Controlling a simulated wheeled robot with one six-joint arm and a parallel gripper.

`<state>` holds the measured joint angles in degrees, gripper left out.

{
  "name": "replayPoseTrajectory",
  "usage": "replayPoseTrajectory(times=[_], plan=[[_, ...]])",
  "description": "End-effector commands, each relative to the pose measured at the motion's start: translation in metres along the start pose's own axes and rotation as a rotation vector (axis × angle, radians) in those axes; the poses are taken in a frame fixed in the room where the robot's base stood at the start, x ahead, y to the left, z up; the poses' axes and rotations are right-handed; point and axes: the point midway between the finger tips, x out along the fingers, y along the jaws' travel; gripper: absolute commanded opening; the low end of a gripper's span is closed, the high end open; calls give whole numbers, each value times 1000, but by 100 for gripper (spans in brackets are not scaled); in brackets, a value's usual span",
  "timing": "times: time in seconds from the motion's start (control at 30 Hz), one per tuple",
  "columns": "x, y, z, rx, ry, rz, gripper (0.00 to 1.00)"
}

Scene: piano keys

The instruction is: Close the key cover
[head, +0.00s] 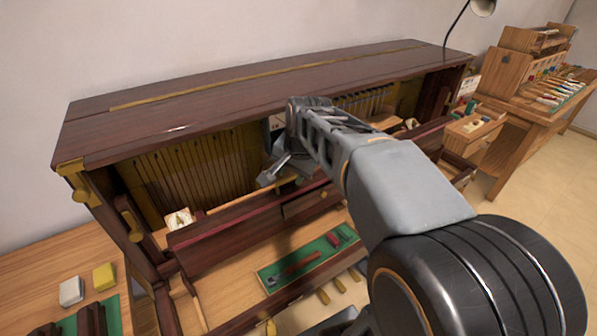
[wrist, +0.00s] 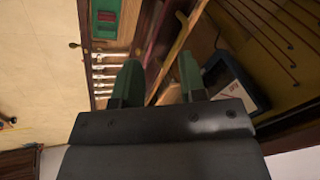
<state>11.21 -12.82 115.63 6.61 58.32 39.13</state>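The piano (head: 90,130) stands against the wall with its front open and its strings showing. A long dark red-brown board (head: 235,222) runs across it below the strings and looks like the key cover, raised off the keys; my arm hides part of it. In the wrist view, a dark red-brown edge (wrist: 152,30) runs beyond my fingers, probably the same board. In the head view, my gripper (head: 278,172) is near the strings, above the board.
A green tray (head: 322,250) with red tools lies on the wooden shelf below the board. A dark-framed device (wrist: 237,80) is close right of my fingers. A card marked A (head: 179,220) stands at the left. A workbench (head: 535,115) is at the right.

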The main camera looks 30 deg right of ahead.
Motion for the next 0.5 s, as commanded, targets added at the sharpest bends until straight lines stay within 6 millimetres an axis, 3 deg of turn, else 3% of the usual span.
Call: replayPoseTrajectory(times=[0.03,0.1,0.2,0.37,0.5], plan=[[0,-4,-22,123,1,-2,38],[-1,-8,-44,276,0,-8,38],[-1,-11,-68,430,0,-16,38],[10,-13,-82,532,-3,-21,38],[33,-14,-82,537,-4,-20,38]])
